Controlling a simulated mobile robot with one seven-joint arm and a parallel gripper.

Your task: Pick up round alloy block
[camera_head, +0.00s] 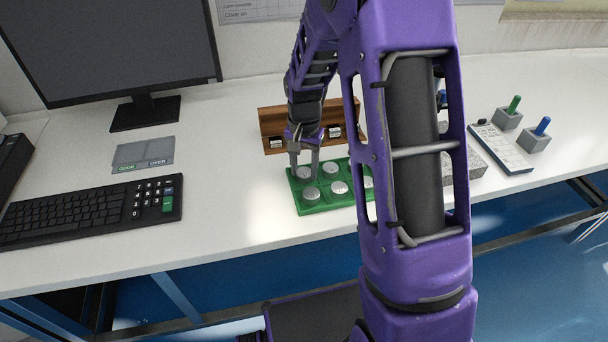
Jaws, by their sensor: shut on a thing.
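Several round silvery alloy blocks sit on a green tray (315,209) in the middle of the table. My gripper (304,172) points down over the tray's back left corner. Its fingers are shut on the round alloy block (304,173) there, one finger on each side of it. The block is at or very near tray level; I cannot tell whether it is lifted. Other round blocks (312,193) and (339,187) sit near it. My purple arm hides the tray's right part.
A brown wooden rack (271,123) stands just behind the tray. A keyboard (90,206), a grey card (143,154) and a monitor (110,45) are at left. At right are a grey block (470,166), a white device (500,148) and two stands. The table between keyboard and tray is clear.

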